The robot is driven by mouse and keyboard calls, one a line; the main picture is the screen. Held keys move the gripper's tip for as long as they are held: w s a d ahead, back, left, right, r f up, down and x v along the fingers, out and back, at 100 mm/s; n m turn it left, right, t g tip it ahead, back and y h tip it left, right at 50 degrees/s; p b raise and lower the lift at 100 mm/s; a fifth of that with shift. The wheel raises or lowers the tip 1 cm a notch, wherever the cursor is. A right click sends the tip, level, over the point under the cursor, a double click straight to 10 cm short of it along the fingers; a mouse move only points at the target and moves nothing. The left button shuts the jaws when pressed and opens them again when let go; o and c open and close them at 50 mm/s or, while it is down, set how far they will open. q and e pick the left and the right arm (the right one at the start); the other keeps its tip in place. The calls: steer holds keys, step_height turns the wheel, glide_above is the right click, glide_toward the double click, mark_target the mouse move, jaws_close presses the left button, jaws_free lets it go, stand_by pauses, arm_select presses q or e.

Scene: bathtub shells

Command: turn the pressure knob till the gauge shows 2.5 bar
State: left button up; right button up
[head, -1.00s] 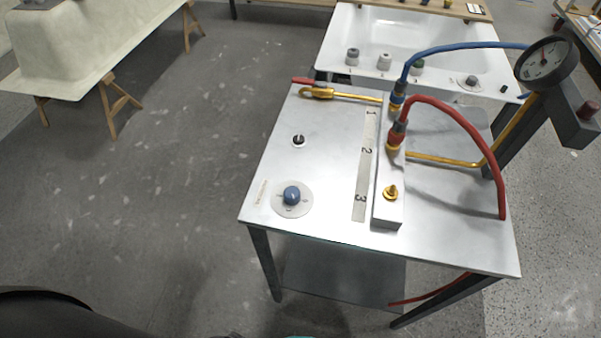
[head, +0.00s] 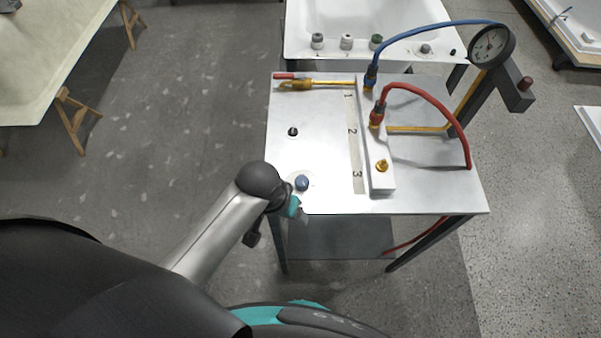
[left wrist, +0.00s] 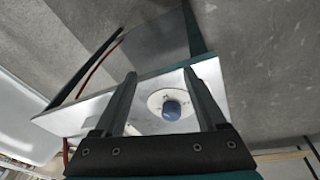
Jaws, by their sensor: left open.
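The blue pressure knob (head: 302,183) stands on a round dial plate at the front left of the metal table top. In the left wrist view the knob (left wrist: 171,110) appears between my two spread fingers, with a gap on both sides. My left gripper (left wrist: 159,73) is open and empty. In the head view my left gripper (head: 299,210) is at the table's front edge, just in front of the knob, and mostly hidden by my wrist. The round gauge (head: 491,46) is on a dark post at the back right; its needle is too small to read. My right gripper is not in view.
A white block (head: 381,186) carries a brass fitting and the red hose (head: 447,109) and blue hose (head: 425,30). A small black knob (head: 293,132) is behind the blue one. A white tub (head: 400,18) stands behind. The floor left of the table is clear.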

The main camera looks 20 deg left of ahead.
arm_select(q)
steer(key=w+d+r+p, duration=0.1)
steer(key=w+d+r, duration=0.1)
steer(key=w+r, duration=0.4)
steer(key=n+g+y+p, duration=0.2)
steer(key=n, duration=0.1)
glide_toward(301, 181)
step_height(301, 181, down, 8)
steer(key=b, duration=0.2)
steer(key=shift+w+b, duration=0.1)
steer(key=shift+b, duration=0.25)
steer(key=shift+f, duration=0.5)
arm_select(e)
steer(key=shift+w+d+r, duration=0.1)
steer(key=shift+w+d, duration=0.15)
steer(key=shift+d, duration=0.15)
arm_select(q)
steer(key=shift+c, duration=0.2)
steer(key=shift+a, duration=0.1)
jaws_close()
